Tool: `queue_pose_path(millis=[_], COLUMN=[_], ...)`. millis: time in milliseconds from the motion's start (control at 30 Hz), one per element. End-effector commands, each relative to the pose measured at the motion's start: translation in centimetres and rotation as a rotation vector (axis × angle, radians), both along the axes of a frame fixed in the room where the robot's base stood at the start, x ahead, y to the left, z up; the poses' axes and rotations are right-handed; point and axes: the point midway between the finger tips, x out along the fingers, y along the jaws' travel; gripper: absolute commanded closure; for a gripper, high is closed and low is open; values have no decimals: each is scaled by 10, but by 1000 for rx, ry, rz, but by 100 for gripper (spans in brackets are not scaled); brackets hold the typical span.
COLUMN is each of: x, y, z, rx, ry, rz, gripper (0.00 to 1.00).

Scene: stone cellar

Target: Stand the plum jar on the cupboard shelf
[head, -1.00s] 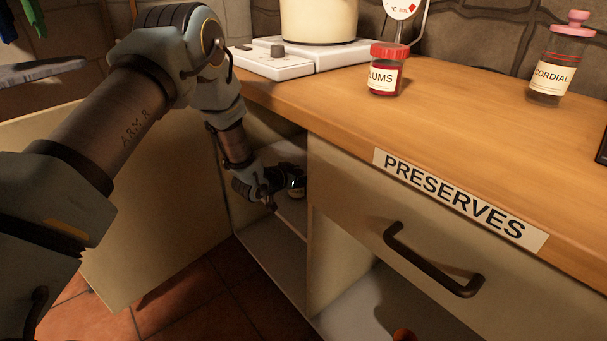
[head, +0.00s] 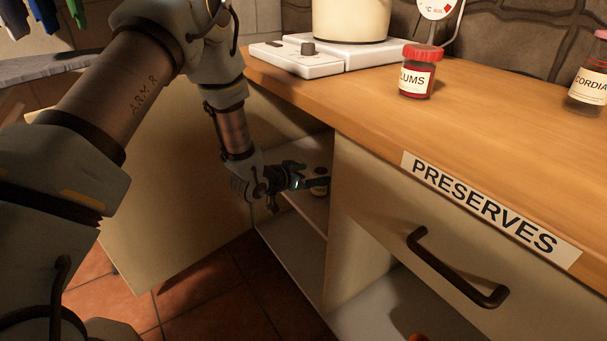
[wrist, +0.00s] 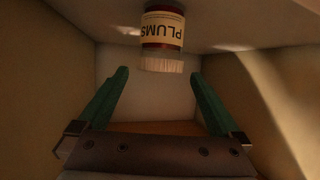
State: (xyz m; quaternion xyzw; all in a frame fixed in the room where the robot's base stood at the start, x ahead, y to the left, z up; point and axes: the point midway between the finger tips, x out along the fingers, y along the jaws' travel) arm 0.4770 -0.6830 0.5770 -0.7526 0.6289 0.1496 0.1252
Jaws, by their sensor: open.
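A plum jar (wrist: 162,30) with a pale lid and a PLUMS label stands in the cupboard; it shows upside down in the wrist view, its base against the shelf (wrist: 220,30) at the top of that picture. In the head view the same jar (head: 320,192) is partly hidden by my gripper (head: 324,182). My gripper is open, and its two green fingers (wrist: 160,75) are empty. The jar is just beyond the fingertips, apart from them. A second jar (head: 416,80), red-lidded and labelled "LUMS" as far as visible, stands on the wooden counter.
The cupboard door (head: 180,190) stands open on the left. A drawer with a dark handle (head: 455,270) is right of the opening. The lower compartment (head: 290,240) looks empty.

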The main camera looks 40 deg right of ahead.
Motion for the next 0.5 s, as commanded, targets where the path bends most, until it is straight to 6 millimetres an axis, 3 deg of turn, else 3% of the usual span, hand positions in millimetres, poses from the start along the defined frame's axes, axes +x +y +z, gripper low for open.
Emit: queue_pose_path(millis=[200, 500], x=[-5, -7], y=[28, 36], z=[12, 15], rx=[0, 0], ry=[0, -1], rz=[0, 0], gripper=[0, 0])
